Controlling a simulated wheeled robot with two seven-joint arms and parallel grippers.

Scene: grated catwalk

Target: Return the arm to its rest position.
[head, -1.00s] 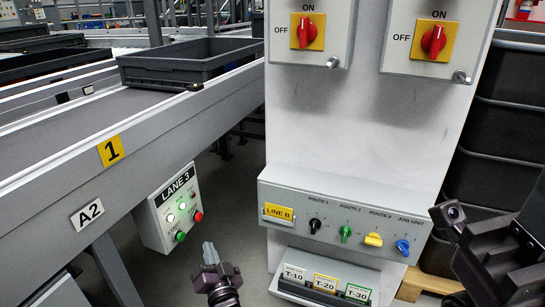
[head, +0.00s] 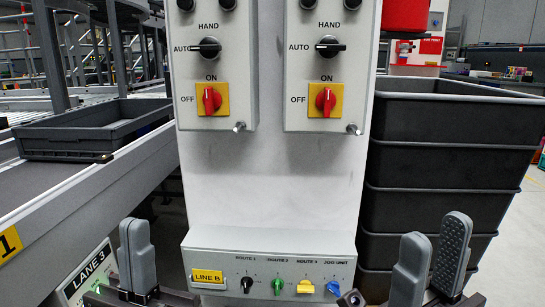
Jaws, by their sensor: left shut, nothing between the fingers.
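My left gripper (head: 138,256) is at the bottom left of the head view, fingers upright and pressed together with nothing between them. My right gripper (head: 432,262) is at the bottom right, in front of the dark bins. Its two grey fingers stand apart with a gap between them, and it appears empty. Most of both arms is out of view.
The LINE B box (head: 225,245) has black, green, yellow and blue knobs. Two switch boxes (head: 212,130) (head: 326,130) with red rotary switches are above. A conveyor with a grey tray (head: 65,145) is at left. Stacked dark bins (head: 450,150) stand at right.

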